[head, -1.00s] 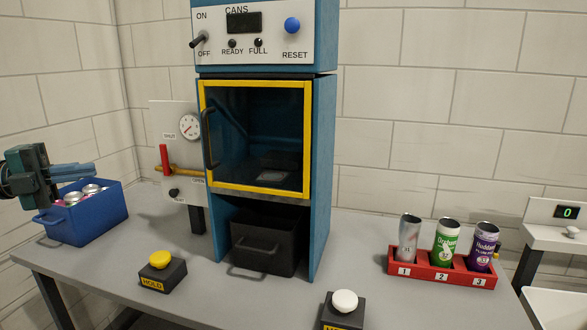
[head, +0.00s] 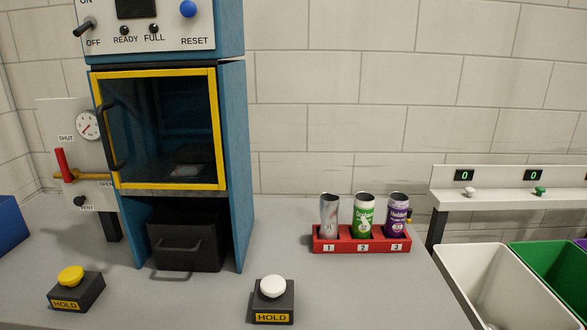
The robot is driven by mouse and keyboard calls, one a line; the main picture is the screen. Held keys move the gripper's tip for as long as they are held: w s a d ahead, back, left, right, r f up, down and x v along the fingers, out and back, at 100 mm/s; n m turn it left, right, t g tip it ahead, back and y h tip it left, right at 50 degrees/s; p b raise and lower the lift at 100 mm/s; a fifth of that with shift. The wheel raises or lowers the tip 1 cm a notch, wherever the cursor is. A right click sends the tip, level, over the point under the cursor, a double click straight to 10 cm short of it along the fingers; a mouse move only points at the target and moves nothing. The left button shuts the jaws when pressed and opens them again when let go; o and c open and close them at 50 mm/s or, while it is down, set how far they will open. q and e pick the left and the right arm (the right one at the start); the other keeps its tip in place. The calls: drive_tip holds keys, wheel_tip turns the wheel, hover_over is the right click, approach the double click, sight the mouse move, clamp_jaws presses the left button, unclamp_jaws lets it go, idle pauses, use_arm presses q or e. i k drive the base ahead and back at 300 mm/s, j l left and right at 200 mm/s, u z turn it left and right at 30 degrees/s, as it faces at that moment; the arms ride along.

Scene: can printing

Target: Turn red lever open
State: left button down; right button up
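The red lever (head: 63,164) stands upright on a brass pipe (head: 88,177) at the left of the head view. It is on a pale panel (head: 60,118) beside the blue machine. The panel reads SHUT above the lever and OPEN to its lower right; the lever points up toward SHUT. A round gauge (head: 88,125) is above the pipe and a black VENT knob (head: 79,201) below it. Neither of my grippers shows in the head view now.
The blue machine (head: 236,160) has a closed yellow-framed door (head: 221,130) and a black bin (head: 185,238) below. Yellow (head: 70,276) and white (head: 273,287) HOLD buttons stand in front. A red rack (head: 361,246) holds three cans. A blue crate (head: 10,224) is at the left edge; white (head: 480,262) and green (head: 545,262) bins are right.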

sight(64, 168)
drive_tip(key=u, duration=1.3)
